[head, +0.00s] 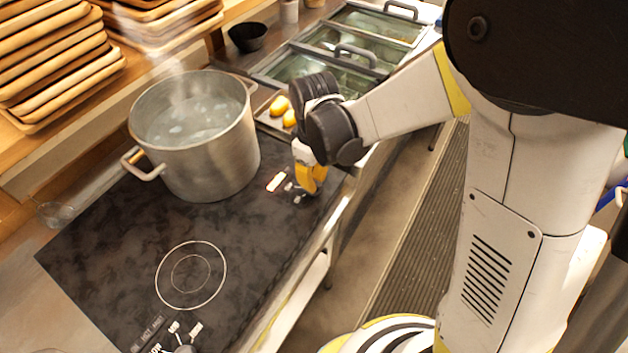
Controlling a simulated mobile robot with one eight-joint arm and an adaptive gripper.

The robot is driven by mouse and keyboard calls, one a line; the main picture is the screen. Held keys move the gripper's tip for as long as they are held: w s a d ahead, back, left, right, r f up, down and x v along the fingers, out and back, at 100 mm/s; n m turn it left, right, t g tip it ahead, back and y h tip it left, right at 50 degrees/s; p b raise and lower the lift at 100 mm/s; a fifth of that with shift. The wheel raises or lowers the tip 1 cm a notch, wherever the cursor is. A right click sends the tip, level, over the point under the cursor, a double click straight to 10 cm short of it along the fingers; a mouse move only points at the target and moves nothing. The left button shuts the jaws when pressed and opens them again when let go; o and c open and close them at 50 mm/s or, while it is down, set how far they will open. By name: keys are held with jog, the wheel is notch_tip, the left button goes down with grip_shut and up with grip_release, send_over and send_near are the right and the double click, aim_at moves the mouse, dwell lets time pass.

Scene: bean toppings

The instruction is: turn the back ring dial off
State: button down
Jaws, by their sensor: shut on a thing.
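The black cooktop (120,240) has two sets of controls along its right side. My gripper (308,190), with yellow fingers, reaches down to the back controls and is shut on the back ring dial. The dial is mostly hidden by the fingers, so I cannot tell which way it points. A large steel pot (215,160) of steaming, bubbling water covers the back ring.
The front ring (190,275) is bare, with its front dial (184,349) at the bottom edge. Wooden trays (60,60) are stacked at the left. Potatoes or similar yellow items (280,106) and lidded metal bins (325,70) lie beyond my gripper.

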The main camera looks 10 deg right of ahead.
jog(key=n, duration=0.7)
jog(key=shift+b, duration=0.35)
jog(key=n, duration=0.6)
jog(key=shift+n, duration=0.4)
jog(key=c, duration=1.4)
grip_release()
notch_tip(320, 180, up, 12)
